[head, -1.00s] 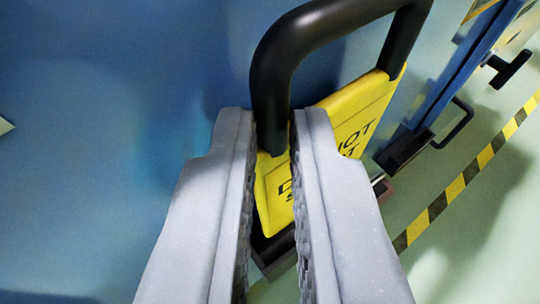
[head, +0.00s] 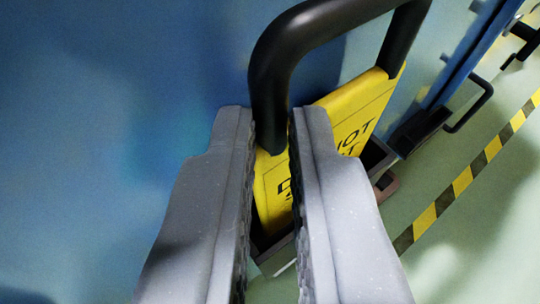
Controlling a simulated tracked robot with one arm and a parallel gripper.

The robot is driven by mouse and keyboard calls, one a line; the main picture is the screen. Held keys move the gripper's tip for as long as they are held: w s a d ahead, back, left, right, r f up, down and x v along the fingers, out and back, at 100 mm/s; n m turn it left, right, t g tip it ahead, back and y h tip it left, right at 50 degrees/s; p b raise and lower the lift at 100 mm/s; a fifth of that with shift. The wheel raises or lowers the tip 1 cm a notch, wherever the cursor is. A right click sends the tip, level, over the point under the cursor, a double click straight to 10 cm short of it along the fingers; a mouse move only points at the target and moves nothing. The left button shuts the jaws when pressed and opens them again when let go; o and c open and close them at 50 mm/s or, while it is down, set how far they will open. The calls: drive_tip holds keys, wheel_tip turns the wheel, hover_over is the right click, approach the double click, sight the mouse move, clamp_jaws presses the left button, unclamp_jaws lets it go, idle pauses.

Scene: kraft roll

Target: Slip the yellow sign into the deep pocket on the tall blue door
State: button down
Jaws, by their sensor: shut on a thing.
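My gripper (head: 271,118) is shut on one leg of the black handle (head: 325,25) of the yellow sign (head: 350,110). The sign hangs tilted beneath the handle, its black lettering partly hidden by my right finger. A blue surface, apparently the tall blue door (head: 140,130), fills the left and middle. A dark, open-topped pocket (head: 376,157) shows behind and below the sign, on both sides of my right finger. The sign's lower edge overlaps the pocket's mouth in the picture. I cannot tell whether it is inside, because my fingers cover much of it.
A blue upright edge (head: 468,50) with a dark bracket (head: 420,132) and a black pull handle (head: 480,103) stands at the right. Yellow-and-black striped tape (head: 462,182) crosses the pale green floor (head: 480,240), which looks clear at the lower right.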

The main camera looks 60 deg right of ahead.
drive_tip(key=shift+f+b, duration=1.7)
drive_tip(key=shift+f, duration=1.35)
drive_tip(key=c, duration=1.4)
unclamp_jaws()
drive_tip(key=shift+c, duration=0.2)
drive_tip(key=shift+a, duration=0.1)
drive_tip(key=p, duration=0.3)
approach(275, 196)
drive_tip(key=v, duration=0.6)
drive_tip(key=shift+a, duration=0.2)
